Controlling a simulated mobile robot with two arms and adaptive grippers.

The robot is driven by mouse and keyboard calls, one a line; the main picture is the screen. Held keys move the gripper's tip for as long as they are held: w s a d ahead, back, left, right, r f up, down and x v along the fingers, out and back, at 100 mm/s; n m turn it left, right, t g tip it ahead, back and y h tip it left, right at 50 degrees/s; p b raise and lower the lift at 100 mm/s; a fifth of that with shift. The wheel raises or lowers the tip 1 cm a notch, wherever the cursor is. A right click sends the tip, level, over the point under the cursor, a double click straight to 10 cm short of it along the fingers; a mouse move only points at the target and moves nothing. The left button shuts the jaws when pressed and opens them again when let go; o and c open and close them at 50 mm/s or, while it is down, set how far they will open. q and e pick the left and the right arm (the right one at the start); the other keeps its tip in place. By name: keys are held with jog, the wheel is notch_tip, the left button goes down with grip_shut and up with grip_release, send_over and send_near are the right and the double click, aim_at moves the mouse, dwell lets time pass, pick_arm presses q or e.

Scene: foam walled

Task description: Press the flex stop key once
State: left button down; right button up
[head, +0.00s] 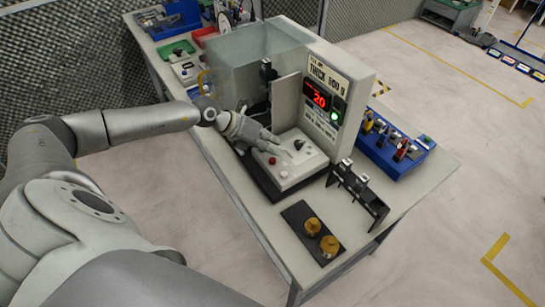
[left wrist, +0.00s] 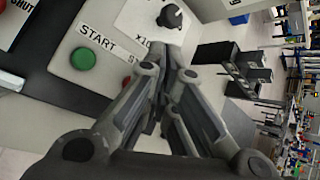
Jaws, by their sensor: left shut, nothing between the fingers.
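The control box (head: 290,158) of the test machine stands on the bench, with a black knob (head: 299,144) and a red button (head: 272,160) on its sloped top. My left gripper (head: 275,138) is shut and empty, over the box near the knob. In the left wrist view, the shut fingers (left wrist: 176,70) point across the panel. A green button (left wrist: 83,58) marked START lies left of them. A red button (left wrist: 127,82) beside a label beginning "ST" is partly hidden by a finger. The black knob (left wrist: 170,15) is above. I cannot tell whether the fingers touch the panel.
The machine's upright panel (head: 325,100) with a red display reading 20 rises behind the box. A black fixture (head: 357,190) stands to the right. A dark mat (head: 300,222) holds brass weights in front. A blue tray (head: 395,150) lies at the right.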

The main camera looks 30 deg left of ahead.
pick_arm(q)
notch_tip(320, 180, up, 4)
jog(key=p, duration=0.2)
jog(key=shift+p, duration=0.35)
dwell(0.4)
